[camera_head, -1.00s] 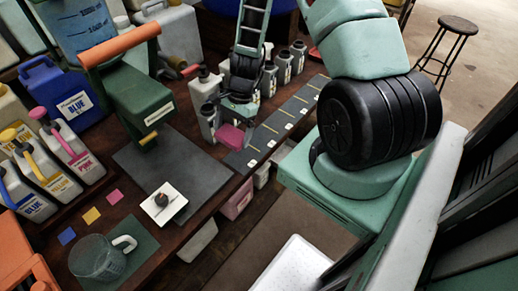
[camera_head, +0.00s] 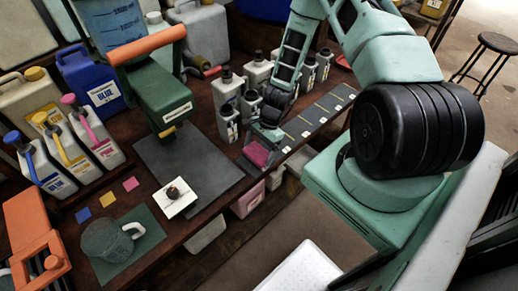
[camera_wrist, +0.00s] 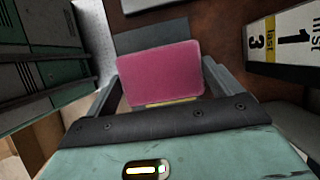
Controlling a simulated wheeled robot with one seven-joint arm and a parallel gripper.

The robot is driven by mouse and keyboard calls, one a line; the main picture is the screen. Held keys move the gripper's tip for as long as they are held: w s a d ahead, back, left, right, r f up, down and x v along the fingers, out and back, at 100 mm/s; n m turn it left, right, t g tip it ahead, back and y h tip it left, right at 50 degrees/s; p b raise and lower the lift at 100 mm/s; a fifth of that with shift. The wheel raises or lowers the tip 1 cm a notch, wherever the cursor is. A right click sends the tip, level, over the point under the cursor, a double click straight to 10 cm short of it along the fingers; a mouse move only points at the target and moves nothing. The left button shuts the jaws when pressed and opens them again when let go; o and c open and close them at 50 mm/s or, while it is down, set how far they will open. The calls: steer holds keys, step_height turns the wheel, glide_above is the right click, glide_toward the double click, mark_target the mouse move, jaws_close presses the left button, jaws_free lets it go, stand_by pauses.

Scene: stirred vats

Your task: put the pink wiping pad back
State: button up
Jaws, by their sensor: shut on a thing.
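The pink wiping pad (camera_head: 258,153) is at the near right part of the bench, at the near end of a dark strip with pale marks. My gripper (camera_head: 262,142) is shut on it. In the wrist view the pad (camera_wrist: 160,75) lies between the two fingers and shows its broad pink face, with a thin yellow edge at the bottom. Whether the pad touches the surface below cannot be told.
Several grey bottles (camera_head: 228,92) stand just behind my gripper. The dark strip (camera_head: 318,112) runs off to the right. Pale bins hang below the bench edge.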

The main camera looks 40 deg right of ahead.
steer(key=shift+f, duration=0.2)
steer(key=shift+f, duration=0.15)
steer(key=o, duration=0.8)
steer(key=shift+c, duration=0.2)
steer(key=shift+r, duration=0.2)
